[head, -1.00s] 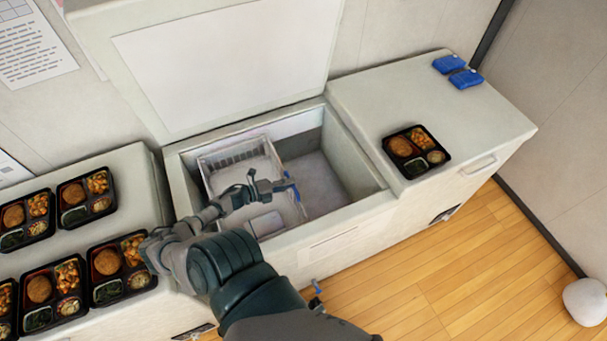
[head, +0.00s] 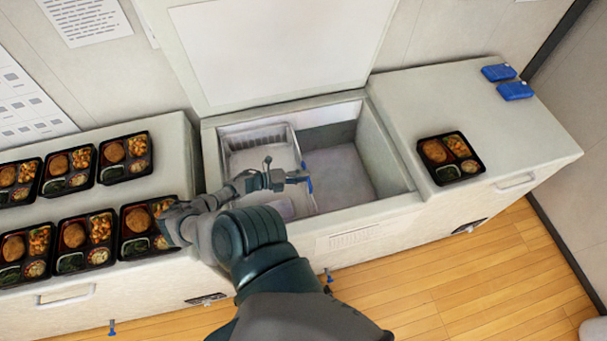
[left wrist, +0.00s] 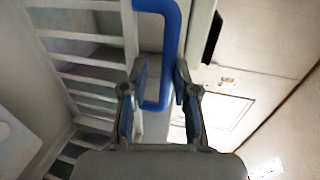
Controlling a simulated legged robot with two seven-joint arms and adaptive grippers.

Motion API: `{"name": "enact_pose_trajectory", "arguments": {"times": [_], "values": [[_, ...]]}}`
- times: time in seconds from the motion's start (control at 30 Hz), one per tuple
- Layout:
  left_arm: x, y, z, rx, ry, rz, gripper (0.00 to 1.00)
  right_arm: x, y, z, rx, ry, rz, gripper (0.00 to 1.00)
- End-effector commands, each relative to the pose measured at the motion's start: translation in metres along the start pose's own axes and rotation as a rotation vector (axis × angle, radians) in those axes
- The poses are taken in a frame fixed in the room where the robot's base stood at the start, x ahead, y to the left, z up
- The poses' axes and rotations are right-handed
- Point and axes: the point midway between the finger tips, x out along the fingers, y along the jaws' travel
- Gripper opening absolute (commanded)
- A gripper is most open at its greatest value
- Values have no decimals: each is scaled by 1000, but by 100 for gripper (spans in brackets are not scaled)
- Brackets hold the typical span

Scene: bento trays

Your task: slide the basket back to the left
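The white wire basket (head: 262,141) sits at the left side inside the open chest freezer (head: 388,206). Its blue handle (head: 307,181) is on its right side. The handle also shows large in the left wrist view (left wrist: 173,45), with the white basket bars (left wrist: 88,52) to its left. My left gripper (head: 300,177) reaches over the basket to this handle. In the left wrist view its two fingers (left wrist: 160,90) are apart, with the lower end of the handle between them. Whether a finger touches the handle is unclear. My right gripper is not in view.
Right of the basket the freezer floor (head: 340,172) is bare. The raised lid (head: 280,50) stands behind. Several bento trays (head: 88,242) cover the left counter; one bento (head: 450,158) and two blue packs (head: 514,91) sit on the right one.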

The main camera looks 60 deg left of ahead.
Motion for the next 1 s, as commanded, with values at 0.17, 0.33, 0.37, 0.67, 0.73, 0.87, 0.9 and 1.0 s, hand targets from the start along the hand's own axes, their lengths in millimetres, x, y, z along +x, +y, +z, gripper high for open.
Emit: {"name": "enact_pose_trajectory", "arguments": {"times": [0.17,0.33,0.37,0.67,0.73,0.87,0.9,1.0], "values": [[0,0,1,0,-2,0,24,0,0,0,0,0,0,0],[1,-2,2,1,-3,-3,24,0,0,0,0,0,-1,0],[1,-2,3,1,-3,-4,24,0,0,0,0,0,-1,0],[-5,-3,3,2,-4,-6,24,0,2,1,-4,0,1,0],[-15,-2,3,1,-3,-4,24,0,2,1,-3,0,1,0],[-43,-1,3,-1,-5,-2,24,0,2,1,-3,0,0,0],[-53,-1,3,-1,-5,-2,24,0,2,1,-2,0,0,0],[-75,-1,3,-1,-4,-2,24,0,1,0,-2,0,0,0]]}}
